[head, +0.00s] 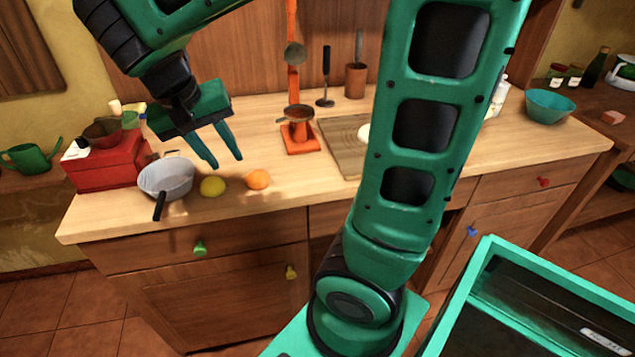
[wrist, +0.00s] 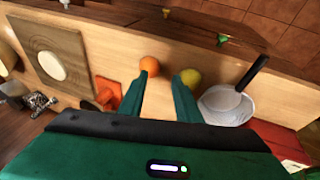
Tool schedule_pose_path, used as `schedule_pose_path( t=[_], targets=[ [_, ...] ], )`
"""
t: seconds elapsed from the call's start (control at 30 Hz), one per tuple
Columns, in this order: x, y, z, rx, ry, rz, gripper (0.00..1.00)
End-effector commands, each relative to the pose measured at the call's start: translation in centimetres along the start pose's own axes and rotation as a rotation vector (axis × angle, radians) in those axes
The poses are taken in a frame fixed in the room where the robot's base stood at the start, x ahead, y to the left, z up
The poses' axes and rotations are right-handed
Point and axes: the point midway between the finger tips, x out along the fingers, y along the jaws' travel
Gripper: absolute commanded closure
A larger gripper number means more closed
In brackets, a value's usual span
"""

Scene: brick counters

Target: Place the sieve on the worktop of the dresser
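A pale grey round bowl with a black handle, which looks like the sieve (head: 168,176), rests on the wooden counter worktop (head: 330,205) at its front left, handle toward the front edge. It also shows in the wrist view (wrist: 226,106). I cannot tell whether this counter or the darker wooden unit (head: 604,98) at the right is the dresser. My gripper (head: 227,161) is open and empty above the counter, to the right of the sieve. In the wrist view its fingers (wrist: 168,73) point toward a lemon and an orange.
The lemon (head: 213,187) and orange (head: 258,179) lie near the front edge, right of the sieve. A red box (head: 105,165) stands left of it. A teal bowl (head: 549,106) stands at the counter's right end.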

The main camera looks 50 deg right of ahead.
Motion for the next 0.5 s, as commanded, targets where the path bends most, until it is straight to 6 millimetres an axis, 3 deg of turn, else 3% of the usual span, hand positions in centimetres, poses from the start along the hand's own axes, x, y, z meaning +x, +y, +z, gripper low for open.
schedule_pose_path(
  t=[0.03,0.2,0.33,0.5],
  targets=[
    [1.2,3.4,0.1,0.014,-0.037,-0.006,0.69],
    [4.7,11.9,3.3,0.004,-0.159,-0.078,0.69],
    [6.4,15.6,6.8,-0.004,-0.220,-0.161,0.69],
    [7.3,17.1,10.0,-0.014,-0.250,-0.243,0.69]
  ],
)
